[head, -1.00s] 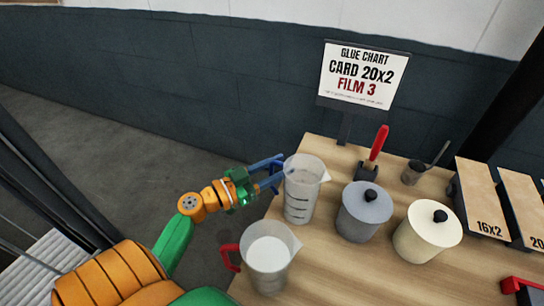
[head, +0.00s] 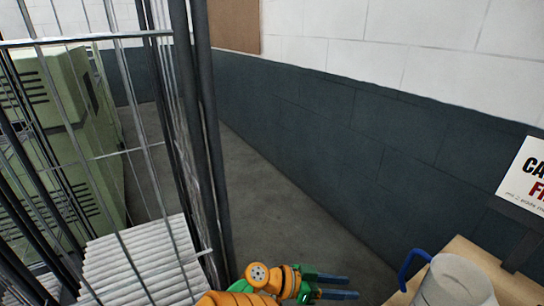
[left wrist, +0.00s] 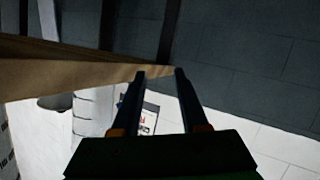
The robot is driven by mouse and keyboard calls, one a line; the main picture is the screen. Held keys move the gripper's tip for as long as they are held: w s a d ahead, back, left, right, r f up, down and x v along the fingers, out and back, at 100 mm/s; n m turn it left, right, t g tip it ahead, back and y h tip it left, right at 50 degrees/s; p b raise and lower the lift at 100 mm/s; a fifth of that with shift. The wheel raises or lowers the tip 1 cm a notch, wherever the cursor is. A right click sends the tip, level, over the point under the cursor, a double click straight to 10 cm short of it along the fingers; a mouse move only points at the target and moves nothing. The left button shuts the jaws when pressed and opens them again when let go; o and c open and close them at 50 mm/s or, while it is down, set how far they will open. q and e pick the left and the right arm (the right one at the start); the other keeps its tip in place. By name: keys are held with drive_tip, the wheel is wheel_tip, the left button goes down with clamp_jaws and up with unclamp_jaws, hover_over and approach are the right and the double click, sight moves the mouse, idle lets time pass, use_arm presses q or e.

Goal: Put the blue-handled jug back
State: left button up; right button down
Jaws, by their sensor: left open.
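The blue-handled jug (head: 455,284) stands on the wooden bench at the lower right of the head view, cut off by the frame's bottom edge. Its blue handle (head: 409,268) points left, towards my left gripper. My left gripper (head: 357,287) is open and empty, with its two blue fingers pointing right, a short gap from the handle. In the left wrist view the fingers (left wrist: 160,73) are apart with nothing between them. A pale cylinder with lines (left wrist: 92,115) shows left of them; I cannot tell which jug it is. My right gripper is out of view.
The bench corner (head: 458,247) is at the lower right, with a sign (head: 525,180) behind it. A dark wall runs along the back. A wire cage (head: 150,150) with a slatted white stack (head: 140,262) stands at left. Open floor lies between cage and wall.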

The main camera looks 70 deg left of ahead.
use_arm(q)
drive_tip(key=s+d+f+n+g+y, duration=0.1)
drive_tip(key=s+d+f+g, duration=0.25)
drive_tip(key=f, duration=0.85)
drive_tip(key=s+d+f+n+g, duration=0.2)
drive_tip(key=s+f+g, duration=0.2)
drive_tip(key=f, duration=0.7)
drive_tip(key=s+d+f+m+g+y, duration=0.1)
drive_tip(key=s+d+f+m+g, duration=0.1)
drive_tip(key=s, duration=0.5)
drive_tip(key=s+d+f+m+g+y, duration=0.1)
drive_tip(key=s+d+f+m+g, duration=0.2)
drive_tip(key=s+d+f, duration=0.3)
wheel_tip(320, 180, down, 3)
drive_tip(key=shift+s+d+r+m, duration=0.15)
drive_tip(key=shift+s+m, duration=0.55)
drive_tip(key=shift+s, duration=0.55)
drive_tip(key=shift+g, duration=0.25)
